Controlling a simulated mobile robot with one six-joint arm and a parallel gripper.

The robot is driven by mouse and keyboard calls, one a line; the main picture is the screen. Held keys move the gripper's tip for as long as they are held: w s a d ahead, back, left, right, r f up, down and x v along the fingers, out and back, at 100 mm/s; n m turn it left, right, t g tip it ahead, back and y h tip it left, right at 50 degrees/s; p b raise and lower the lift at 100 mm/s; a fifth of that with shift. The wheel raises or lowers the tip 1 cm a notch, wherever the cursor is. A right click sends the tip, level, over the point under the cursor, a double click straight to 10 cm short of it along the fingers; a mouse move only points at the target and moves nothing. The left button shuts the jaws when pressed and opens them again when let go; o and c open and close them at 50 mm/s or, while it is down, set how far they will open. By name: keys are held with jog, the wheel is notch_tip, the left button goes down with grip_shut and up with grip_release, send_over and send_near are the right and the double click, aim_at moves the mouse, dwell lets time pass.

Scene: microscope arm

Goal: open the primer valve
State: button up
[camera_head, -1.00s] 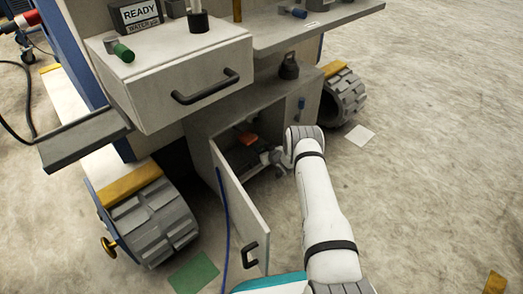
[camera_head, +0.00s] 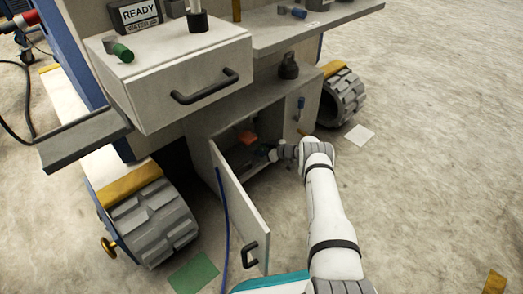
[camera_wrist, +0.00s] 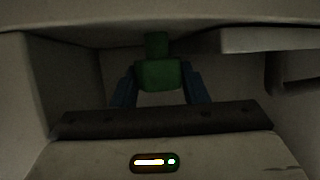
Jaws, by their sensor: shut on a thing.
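A green block-like handle (camera_wrist: 158,75) on a short green stem shows in the wrist view, and I take it for the primer valve. My gripper (camera_wrist: 159,88) has its two blue fingers on either side of this handle and is shut on it. In the head view my gripper (camera_head: 267,154) reaches into the open lower cabinet (camera_head: 201,127). The handle cannot be made out there, being small, dark and partly behind the gripper.
The cabinet door (camera_head: 240,215) hangs open to the left of my arm. An orange object (camera_head: 247,138) is inside the cabinet. A drawer (camera_head: 180,80) with a dark pull overhangs it. Tracked wheels (camera_head: 150,222) stand on both sides. The floor to the right is mostly clear.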

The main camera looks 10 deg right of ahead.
jog(key=shift+s+a+n+g+y, duration=0.1)
jog(key=shift+a+n+g+y, duration=0.2)
jog(key=shift+y, duration=0.1)
jog(key=o, duration=1)
jog(key=shift+d, duration=0.15)
jog(key=shift+d+r, duration=0.1)
jog(key=shift+d, duration=0.1)
jog(key=shift+p+v, duration=1.9)
jog(key=shift+v, duration=1.8)
jog(key=shift+s+a, duration=0.1)
